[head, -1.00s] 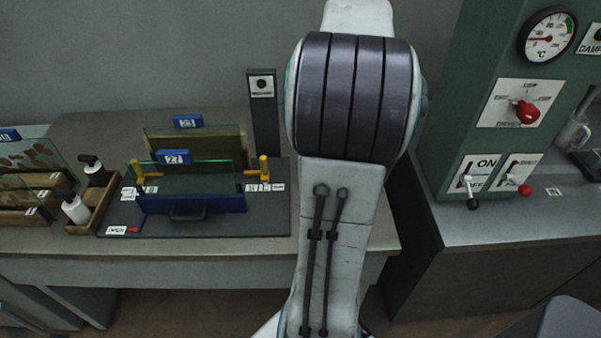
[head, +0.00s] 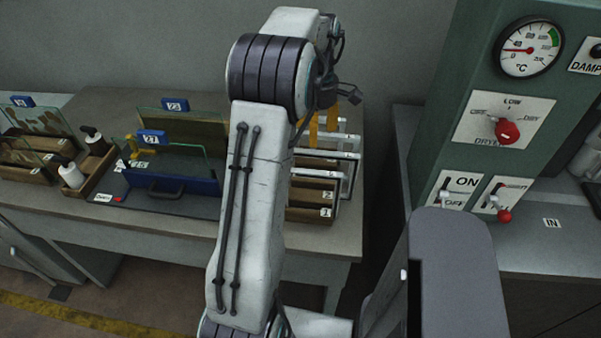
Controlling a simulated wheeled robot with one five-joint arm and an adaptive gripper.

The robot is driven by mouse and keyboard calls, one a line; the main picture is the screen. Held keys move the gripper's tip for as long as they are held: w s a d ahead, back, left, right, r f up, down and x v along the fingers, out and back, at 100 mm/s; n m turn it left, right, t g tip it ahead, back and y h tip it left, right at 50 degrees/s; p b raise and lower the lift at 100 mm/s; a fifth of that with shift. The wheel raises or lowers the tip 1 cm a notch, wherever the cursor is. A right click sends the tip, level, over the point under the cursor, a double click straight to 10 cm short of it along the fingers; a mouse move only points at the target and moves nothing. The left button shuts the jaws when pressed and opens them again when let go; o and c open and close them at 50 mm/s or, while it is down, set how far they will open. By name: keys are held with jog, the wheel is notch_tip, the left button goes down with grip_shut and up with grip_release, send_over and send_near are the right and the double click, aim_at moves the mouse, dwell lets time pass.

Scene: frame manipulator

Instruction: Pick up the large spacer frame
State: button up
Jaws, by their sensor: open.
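Several thin pale spacer frames stand in a wooden rack (head: 309,214) with numbered slots, right of my arm in the head view. The top bar of the nearest frame (head: 318,173) shows, with other bars behind it. I cannot tell which frame is the large one; my arm hides their left ends. My gripper (head: 322,125) shows as two yellow-orange fingers, apart and empty, just above or in front of the rear bars. I cannot tell whether the fingers touch a frame.
Left of my arm is a dark work board with a blue holder (head: 172,184), glass panes and a yellow clamp. A wooden caddy (head: 88,170) holds two bottles. A green control cabinet (head: 440,120) stands right of the bench, across a gap.

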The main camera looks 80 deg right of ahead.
aim_at(315, 151)
jog(key=shift+d+f+p, duration=0.1)
jog(key=shift+f+p, duration=0.45)
jog(key=shift+f, duration=3.05)
jog(key=shift+o, duration=0.3)
grip_shut()
